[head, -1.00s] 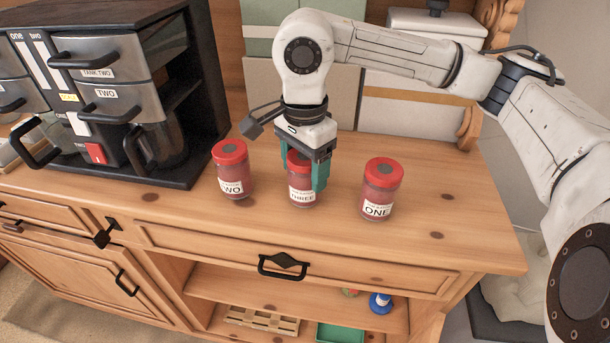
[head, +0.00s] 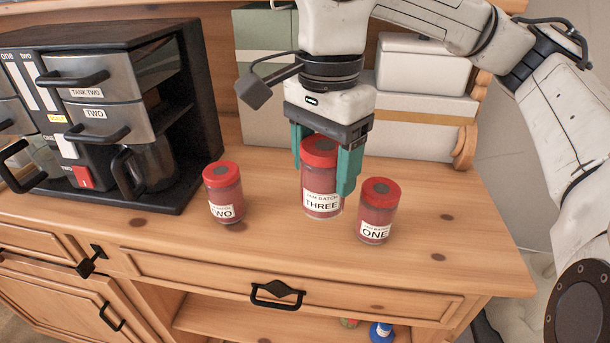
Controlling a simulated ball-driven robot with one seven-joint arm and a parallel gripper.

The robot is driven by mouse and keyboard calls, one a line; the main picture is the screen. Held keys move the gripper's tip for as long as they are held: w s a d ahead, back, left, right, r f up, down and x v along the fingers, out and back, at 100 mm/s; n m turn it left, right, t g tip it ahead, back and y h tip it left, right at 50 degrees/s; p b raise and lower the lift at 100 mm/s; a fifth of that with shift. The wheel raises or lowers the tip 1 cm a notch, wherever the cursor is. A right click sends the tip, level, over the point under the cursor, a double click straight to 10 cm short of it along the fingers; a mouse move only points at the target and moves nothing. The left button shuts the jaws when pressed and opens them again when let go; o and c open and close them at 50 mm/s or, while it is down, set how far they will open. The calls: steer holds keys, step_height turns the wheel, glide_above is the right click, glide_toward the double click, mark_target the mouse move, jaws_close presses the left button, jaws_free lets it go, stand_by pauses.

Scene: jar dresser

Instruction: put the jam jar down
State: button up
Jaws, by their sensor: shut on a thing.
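My gripper (head: 321,178) is shut on the jam jar labelled THREE (head: 321,203), a red-lidded jar with a white label. Its teal fingers are on either side of the jar's lid and upper body. The jar is upright and looks larger than the other two, held above the dresser top (head: 275,225); the exact gap under it is hard to tell. Jar TWO (head: 225,196) stands on the dresser to its left. Jar ONE (head: 376,222) stands to its right and a little nearer.
A black and silver coffee machine (head: 95,105) stands at the left. White and green boxes (head: 425,65) stand at the back. Bare wood lies between jar TWO and jar THREE and right of jar ONE. The dresser's front edge is below the jars.

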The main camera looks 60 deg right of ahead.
steer(key=s+a+r+b, duration=0.1)
steer(key=s+a+r, duration=0.2)
steer(key=s, duration=0.2)
steer(key=shift+s+a, duration=0.15)
steer(key=shift+a, duration=0.1)
stand_by(0.4)
